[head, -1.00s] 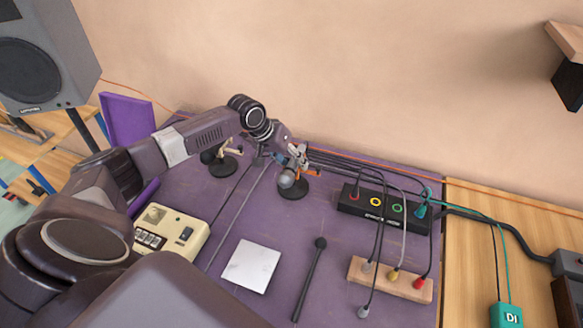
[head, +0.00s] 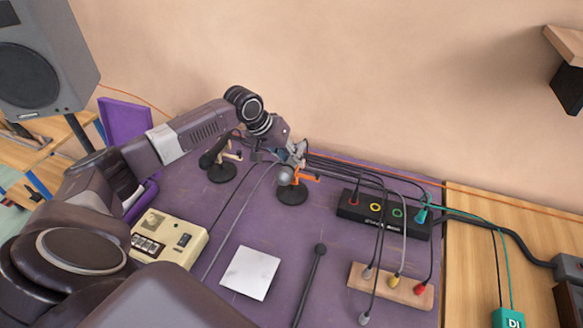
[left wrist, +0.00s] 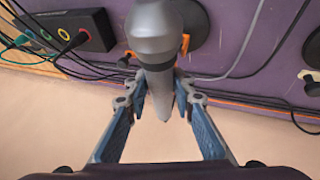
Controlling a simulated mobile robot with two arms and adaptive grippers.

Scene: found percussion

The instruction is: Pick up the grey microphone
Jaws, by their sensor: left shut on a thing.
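The grey microphone (head: 285,175), with a round ball head and a slim tapered body, is at the orange-clipped stand (head: 292,195) at the back of the purple table. My left gripper (head: 291,155) is shut on its body. In the left wrist view, the microphone (left wrist: 152,35) stands between the fingertips of my left gripper (left wrist: 161,92), its head toward the table. The orange clip shows behind and beside it. I cannot tell whether the microphone is fully clear of the clip. My right gripper is not in view.
A dark microphone (head: 212,155) on a stand is to the left. A black box (head: 383,214) with coloured rings and cables is to the right. A cream device (head: 170,236), white square (head: 250,272), black stick (head: 312,283) and wooden block with plugs (head: 391,286) lie nearer.

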